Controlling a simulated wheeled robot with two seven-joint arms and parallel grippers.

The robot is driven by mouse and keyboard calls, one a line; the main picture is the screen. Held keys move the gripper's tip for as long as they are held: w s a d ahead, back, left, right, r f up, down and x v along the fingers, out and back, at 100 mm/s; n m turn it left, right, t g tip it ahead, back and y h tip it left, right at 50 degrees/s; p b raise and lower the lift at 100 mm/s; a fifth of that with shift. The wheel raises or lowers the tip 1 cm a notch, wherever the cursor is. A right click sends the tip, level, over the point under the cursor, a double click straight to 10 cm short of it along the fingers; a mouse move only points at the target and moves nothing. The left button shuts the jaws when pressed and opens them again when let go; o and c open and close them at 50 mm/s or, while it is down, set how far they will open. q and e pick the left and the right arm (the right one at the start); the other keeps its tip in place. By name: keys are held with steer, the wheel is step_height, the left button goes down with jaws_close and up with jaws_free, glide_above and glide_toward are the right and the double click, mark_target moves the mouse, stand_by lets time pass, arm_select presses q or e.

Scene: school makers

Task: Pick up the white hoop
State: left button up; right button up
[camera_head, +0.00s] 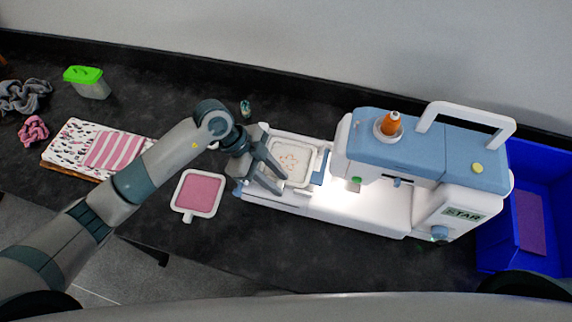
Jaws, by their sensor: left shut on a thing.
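The white hoop (304,180) is a squarish frame around pale fabric with a faint reddish stitched pattern. It is at the left end of the white and blue sewing machine (385,215), over its flat bed. My left gripper (282,181) reaches in from the left and is shut on the hoop's left side. The fingers hide part of that edge. I cannot tell whether the hoop touches the bed or is slightly raised. My right gripper is not in view.
A second white-framed hoop with pink fabric (199,191) lies on the dark table left of the machine. Folded patterned fabric (75,142), scrunchies (33,130) and a green-lidded container (90,84) are farther left. A blue bin (550,185) stands at right.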

arm_select(q)
step_height(320, 180, up, 10)
steer(key=b, duration=0.3)
stand_by(0.4)
